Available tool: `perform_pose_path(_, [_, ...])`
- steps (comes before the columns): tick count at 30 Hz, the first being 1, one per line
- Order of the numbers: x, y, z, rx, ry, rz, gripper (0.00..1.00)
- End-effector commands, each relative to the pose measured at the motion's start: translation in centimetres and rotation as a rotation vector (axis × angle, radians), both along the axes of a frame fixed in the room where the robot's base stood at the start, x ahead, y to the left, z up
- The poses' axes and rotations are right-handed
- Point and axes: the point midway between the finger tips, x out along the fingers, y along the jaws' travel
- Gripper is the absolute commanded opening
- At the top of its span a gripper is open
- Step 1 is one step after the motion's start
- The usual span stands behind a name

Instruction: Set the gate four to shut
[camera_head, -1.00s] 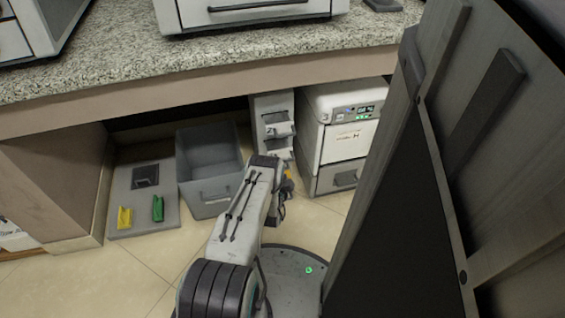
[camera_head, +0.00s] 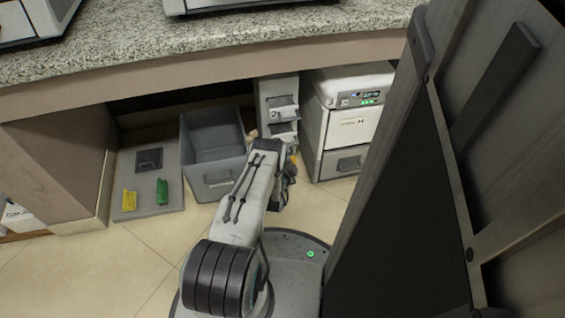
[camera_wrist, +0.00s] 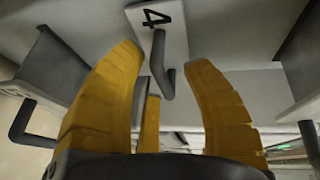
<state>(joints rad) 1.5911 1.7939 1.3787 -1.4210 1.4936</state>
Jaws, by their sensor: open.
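The gate marked 4 (camera_wrist: 148,17) is at the top middle of the wrist view, a pale plate with a dark hooked handle (camera_wrist: 161,68) below its number. My gripper (camera_wrist: 164,57) has its yellow fingers spread, one on each side of that handle. I cannot tell whether they touch it. In the head view the narrow grey rack (camera_head: 264,98) stands under the counter, with a flap marked 2 (camera_head: 283,113) near its top. My arm hides its lower part, and my gripper (camera_head: 291,168) is mostly hidden there too.
A grey open bin (camera_head: 212,160) stands left of the rack, and a white machine (camera_head: 350,125) stands close on its right. A board with yellow and green pieces lies further left. The counter (camera_head: 200,47) overhangs them. A large dark panel fills the right side.

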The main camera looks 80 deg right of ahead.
Motion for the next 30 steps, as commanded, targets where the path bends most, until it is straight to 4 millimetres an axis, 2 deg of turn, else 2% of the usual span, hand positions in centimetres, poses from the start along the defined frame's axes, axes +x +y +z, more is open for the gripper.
perform_pose_path(7, [0.0,2.3,0.4,0.003,0.000,0.000,0.43])
perform_pose_path(21, [0.2,9.1,1.6,0.003,0.000,0.001,0.43])
perform_pose_path(30, [0.3,11.3,2.0,0.001,0.000,0.001,0.43])
